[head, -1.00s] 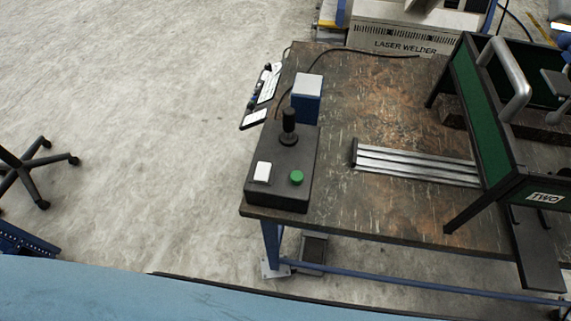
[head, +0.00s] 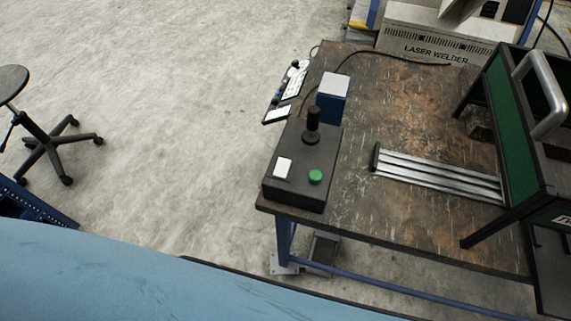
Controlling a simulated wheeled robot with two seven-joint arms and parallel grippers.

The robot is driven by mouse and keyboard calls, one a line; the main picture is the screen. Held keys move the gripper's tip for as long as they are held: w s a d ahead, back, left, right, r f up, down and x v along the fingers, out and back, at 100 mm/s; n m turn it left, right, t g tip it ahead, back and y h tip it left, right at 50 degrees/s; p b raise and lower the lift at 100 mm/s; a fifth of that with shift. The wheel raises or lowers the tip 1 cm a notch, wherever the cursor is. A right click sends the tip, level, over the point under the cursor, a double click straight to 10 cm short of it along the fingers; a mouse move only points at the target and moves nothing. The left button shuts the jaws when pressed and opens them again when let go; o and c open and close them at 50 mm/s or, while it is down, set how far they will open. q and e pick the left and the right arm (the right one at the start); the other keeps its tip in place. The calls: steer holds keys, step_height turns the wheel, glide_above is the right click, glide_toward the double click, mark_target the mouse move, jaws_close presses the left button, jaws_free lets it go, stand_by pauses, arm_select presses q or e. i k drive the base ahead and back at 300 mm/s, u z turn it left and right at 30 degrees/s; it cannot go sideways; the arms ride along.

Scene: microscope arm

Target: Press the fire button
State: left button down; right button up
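A dark control box (head: 299,197) sits on the near left corner of the workbench. No label is readable, so I cannot tell from markings which one is the fire button. Neither of my grippers is in view.
The worn brown workbench (head: 400,220) holds a blue-and-white box (head: 332,100), metal rails (head: 438,176) and a green-panelled frame (head: 512,125). A laser welder (head: 435,35) stands behind. A wheeled chair (head: 45,140) is at left. Open floor (head: 180,120) lies between.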

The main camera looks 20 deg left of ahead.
mark_target(315, 176)
steer(key=u, duration=1.45)
steer(key=k, duration=0.5)
steer(key=z, duration=1.35)
